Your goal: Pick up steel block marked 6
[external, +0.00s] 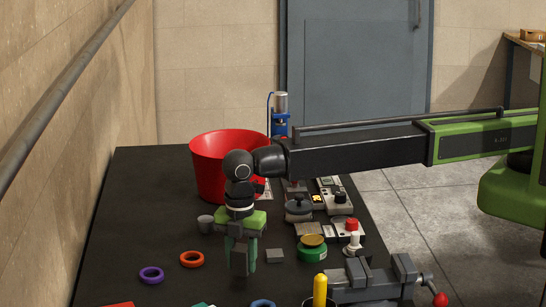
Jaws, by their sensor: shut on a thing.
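My gripper (241,268) points straight down over the dark table, in front of the red bucket. It is shut on a grey steel block (239,258), seen between its green-edged fingers. No number can be read on the block at this size. The fingertips are at or just above the table top; I cannot tell whether the block touches it. A flat grey block (275,256) lies on the table just right of the fingers. Its marking cannot be read either.
A red bucket (215,165) stands behind the gripper. An orange ring (192,259) and a purple ring (151,275) lie to the left. A green tin (312,249), a vise (370,280) and a yellow-topped cylinder (320,289) stand to the right. The table's left rear is clear.

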